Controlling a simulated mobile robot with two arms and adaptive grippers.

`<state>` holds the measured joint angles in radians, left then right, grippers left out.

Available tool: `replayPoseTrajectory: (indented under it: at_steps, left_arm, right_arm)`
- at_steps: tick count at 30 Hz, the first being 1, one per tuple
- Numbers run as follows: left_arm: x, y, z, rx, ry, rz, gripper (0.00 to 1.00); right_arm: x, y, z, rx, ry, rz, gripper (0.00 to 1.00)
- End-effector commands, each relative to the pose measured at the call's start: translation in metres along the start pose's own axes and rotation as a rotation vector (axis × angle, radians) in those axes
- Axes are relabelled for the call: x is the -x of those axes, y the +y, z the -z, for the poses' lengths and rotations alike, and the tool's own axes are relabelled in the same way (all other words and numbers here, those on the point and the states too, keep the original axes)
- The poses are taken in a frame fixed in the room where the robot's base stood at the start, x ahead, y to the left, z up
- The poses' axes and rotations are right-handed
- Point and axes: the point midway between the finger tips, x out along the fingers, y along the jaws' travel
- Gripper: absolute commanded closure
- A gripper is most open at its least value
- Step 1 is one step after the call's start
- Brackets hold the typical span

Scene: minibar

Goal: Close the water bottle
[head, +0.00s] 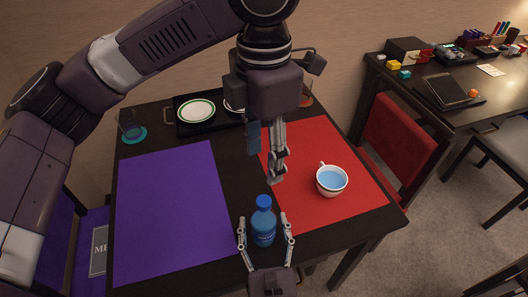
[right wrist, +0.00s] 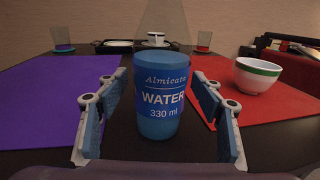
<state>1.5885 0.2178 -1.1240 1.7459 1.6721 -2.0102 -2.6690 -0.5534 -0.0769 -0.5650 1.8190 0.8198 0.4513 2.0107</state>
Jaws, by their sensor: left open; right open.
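The blue water bottle (head: 263,228) stands upright on the dark table near its front edge. Its blue cap (head: 263,202) appears on top; how tightly it sits cannot be told. In the right wrist view the labelled bottle (right wrist: 160,98) stands between my right gripper's fingers, its top cut off by the frame. My right gripper (head: 265,230) is open, with one finger on each side of the bottle and visible gaps in the wrist view. My left gripper (head: 277,180) is open and empty, pointing down above the table beyond the bottle.
A white cup (head: 331,181) of blue liquid stands on the red mat (head: 365,205), right of the bottle. A purple mat (head: 170,215) lies left. A black tray (head: 193,128) with a plate and a glass (head: 131,128) are at the back. Bare table lies between the mats.

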Motion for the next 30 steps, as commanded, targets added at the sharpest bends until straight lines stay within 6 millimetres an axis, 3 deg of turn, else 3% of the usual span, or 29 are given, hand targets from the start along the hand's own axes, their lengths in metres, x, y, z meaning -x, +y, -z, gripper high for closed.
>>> replayPoseTrajectory:
  at_steps: [5,8,21,30]
  left_arm:
    - [0.0,0.0,0.0,0.0,0.0,0.0,0.55]
    - [0.0,0.0,0.0,0.0,0.0,0.0,0.55]
    - [0.0,0.0,0.0,0.0,0.0,0.0,0.55]
    - [0.0,0.0,0.0,0.0,0.0,0.0,0.55]
  right_arm:
    - [0.004,0.0,0.0,0.001,0.001,-0.001,0.39]
    - [0.017,0.001,0.001,0.001,0.002,-0.003,0.39]
    - [0.103,0.0,0.001,0.001,0.003,-0.002,0.39]
    - [0.12,0.0,0.0,0.0,0.0,0.0,0.39]
